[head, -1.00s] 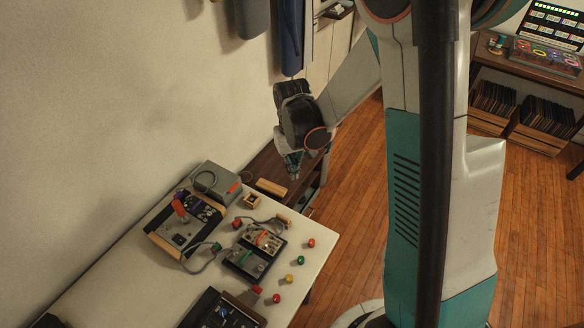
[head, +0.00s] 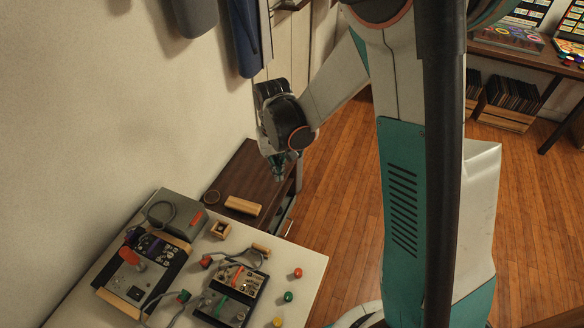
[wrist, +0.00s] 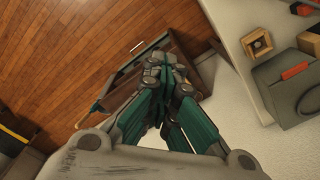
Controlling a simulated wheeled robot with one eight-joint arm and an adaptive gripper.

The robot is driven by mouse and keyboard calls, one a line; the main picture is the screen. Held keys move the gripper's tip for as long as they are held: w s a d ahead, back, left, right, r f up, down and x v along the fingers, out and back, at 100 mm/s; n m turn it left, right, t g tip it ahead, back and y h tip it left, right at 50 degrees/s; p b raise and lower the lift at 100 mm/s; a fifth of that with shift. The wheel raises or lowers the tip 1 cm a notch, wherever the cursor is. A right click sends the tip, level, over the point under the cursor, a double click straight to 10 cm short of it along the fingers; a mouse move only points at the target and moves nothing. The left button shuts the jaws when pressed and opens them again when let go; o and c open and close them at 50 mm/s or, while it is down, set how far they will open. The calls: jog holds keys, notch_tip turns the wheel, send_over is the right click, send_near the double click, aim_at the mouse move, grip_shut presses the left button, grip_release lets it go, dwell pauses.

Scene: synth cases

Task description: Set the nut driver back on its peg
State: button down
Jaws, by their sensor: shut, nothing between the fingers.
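I cannot make out the nut driver or its peg for certain in either view. A red-handled thing (head: 130,257) stands up from a dark panelled device on the white table (head: 300,258); I cannot tell whether it is a tool or a lever. My gripper (head: 279,176) hangs beyond the table's far end, beside the dark wooden cabinet. It is shut and empty. In the wrist view its fingertips (wrist: 165,62) are together, with the cabinet and the wooden floor behind them.
A wooden block (head: 243,206) lies on the dark cabinet (head: 252,170). A small wooden box (head: 220,230), a grey case (head: 178,212), wired circuit boards (head: 237,280) and several coloured knobs are on the table. Cloths (head: 243,40) hang on the left wall. Floor is open at right.

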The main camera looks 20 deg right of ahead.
jog(key=s+a+r+m+p, duration=0.1)
jog(key=a+r, duration=0.2)
jog(key=a, duration=0.7)
jog(key=s+a+r+p, duration=0.1)
jog(key=s+a+r, duration=0.1)
jog(key=a, duration=0.8)
jog(key=shift+s+r+m+p, duration=0.2)
jog(key=shift+r+m+p, duration=0.15)
jog(key=shift+r, duration=0.4)
jog(key=shift+f, duration=0.2)
jog(key=shift+f+b, duration=1.95)
jog(key=shift+f, duration=0.8)
jog(key=shift+d, duration=0.3)
jog(key=shift+d, duration=0.35)
jog(key=shift+d, duration=0.3)
jog(key=shift+w+d+m, duration=0.1)
jog(key=shift+d+m, duration=0.15)
jog(key=shift+d, duration=0.1)
jog(key=shift+d, duration=0.7)
